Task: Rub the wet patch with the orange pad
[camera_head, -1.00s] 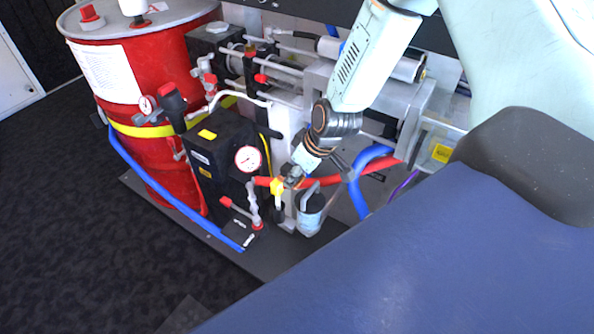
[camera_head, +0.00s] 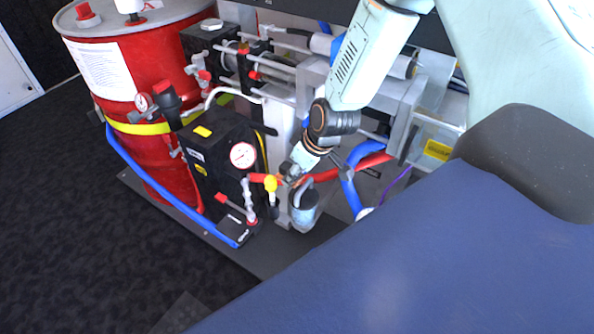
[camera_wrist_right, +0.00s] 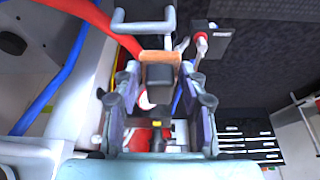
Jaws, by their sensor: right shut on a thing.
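An orange-brown pad (camera_wrist_right: 160,57) shows at the far end of that block, seen nearly edge-on. In the head view the pad is hidden or too small to make out. I cannot make out the wet patch. My left gripper is not in view.
Red hose (camera_head: 325,175) and blue hose (camera_head: 347,190) run beside the gripper. A red drum (camera_head: 150,100) stands left. Dark floor (camera_head: 80,220) at the left is clear.

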